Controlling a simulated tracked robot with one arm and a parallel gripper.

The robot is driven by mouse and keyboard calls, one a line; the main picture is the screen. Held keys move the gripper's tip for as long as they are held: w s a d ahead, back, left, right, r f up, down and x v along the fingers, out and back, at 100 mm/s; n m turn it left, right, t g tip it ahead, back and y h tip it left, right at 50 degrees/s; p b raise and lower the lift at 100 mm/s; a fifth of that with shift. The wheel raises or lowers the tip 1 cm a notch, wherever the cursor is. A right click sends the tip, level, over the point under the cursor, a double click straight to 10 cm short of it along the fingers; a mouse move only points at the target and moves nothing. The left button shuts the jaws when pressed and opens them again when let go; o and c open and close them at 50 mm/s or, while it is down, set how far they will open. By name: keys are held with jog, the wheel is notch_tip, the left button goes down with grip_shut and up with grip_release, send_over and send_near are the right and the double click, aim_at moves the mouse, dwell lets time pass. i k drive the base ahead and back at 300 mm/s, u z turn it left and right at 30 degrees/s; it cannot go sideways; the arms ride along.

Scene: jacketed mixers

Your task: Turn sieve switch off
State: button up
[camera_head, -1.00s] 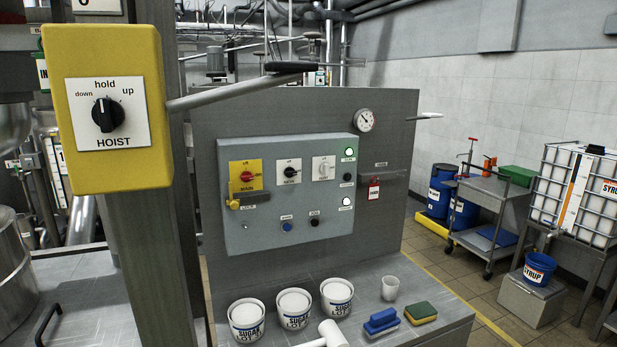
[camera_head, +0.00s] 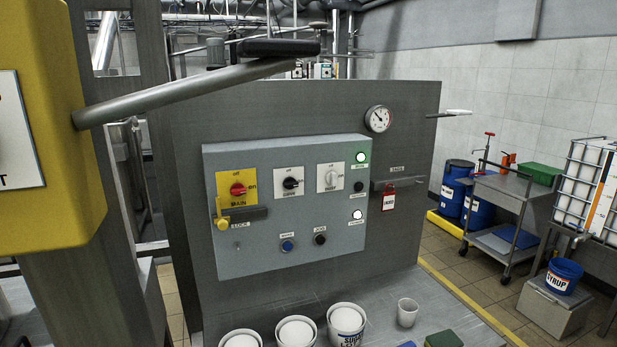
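A grey control box (camera_head: 290,230) is on an upright metal panel in the middle of the view. It carries a red main switch on a yellow plate (camera_head: 238,189), a black rotary switch (camera_head: 290,183) on a white plate to its right, and a pale rotary switch (camera_head: 331,178) on another white plate. The small labels under the black and pale switches are too blurred to tell surely which is the sieve switch. The black knob's pointer seems turned toward the right, away from the "off" mark at the top. My gripper is not in view.
A yellow hoist box (camera_head: 50,140) stands close at the left, with a grey lever (camera_head: 170,92) reaching across above the control box. White sugar tubs (camera_head: 346,322) and a cup (camera_head: 408,312) stand on the ledge below. The space before the box looks clear.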

aim_at(289, 183)
jog(key=u, duration=0.05)
jog(key=i, duration=0.95)
jog(key=u, duration=0.05)
